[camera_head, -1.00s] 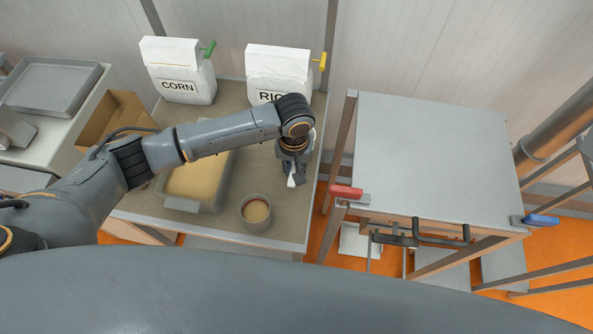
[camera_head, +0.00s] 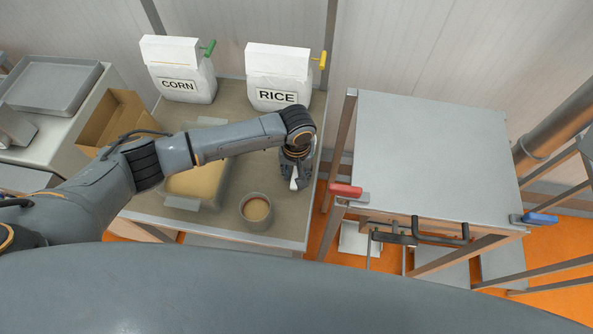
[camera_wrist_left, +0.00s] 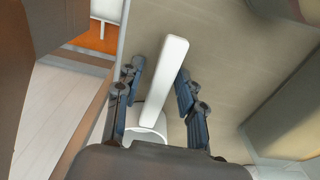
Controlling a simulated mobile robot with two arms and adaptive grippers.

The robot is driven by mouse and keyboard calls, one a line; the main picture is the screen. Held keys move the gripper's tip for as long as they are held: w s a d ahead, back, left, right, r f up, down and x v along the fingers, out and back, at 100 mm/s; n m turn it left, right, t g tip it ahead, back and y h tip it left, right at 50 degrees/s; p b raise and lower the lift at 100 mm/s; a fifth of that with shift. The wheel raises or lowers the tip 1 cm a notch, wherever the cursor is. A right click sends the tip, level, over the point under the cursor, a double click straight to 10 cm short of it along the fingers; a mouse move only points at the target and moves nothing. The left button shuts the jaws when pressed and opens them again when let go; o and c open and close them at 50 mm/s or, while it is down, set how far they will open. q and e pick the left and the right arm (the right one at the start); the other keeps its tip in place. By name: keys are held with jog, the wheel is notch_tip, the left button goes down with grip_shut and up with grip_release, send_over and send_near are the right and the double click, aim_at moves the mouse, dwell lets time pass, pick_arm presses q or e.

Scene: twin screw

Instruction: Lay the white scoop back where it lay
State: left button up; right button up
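The white scoop shows in the left wrist view (camera_wrist_left: 166,75), its long handle pointing away and its bowl near my palm. My left gripper (camera_wrist_left: 161,72) has its two fingers apart, one on each side of the handle. A gap shows on the left of the handle; the right finger looks close to it, and I cannot tell whether they touch. In the head view my left gripper (camera_head: 295,184) points down over the right part of the table (camera_head: 290,222), and a small white part of the scoop (camera_head: 294,184) shows there. My right gripper is not in view.
A tray of tan grain (camera_head: 195,185) lies under my forearm. RICE (camera_head: 277,77) and CORN (camera_head: 178,70) bags stand behind. A grey table (camera_head: 435,155) is at the right, across a gap.

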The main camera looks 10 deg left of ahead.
pick_arm(q)
notch_tip(320, 180, up, 12)
jog(key=b, duration=0.1)
jog(key=shift+r, duration=0.15)
dwell(0.5)
jog(key=shift+s, duration=0.15)
dwell(0.3)
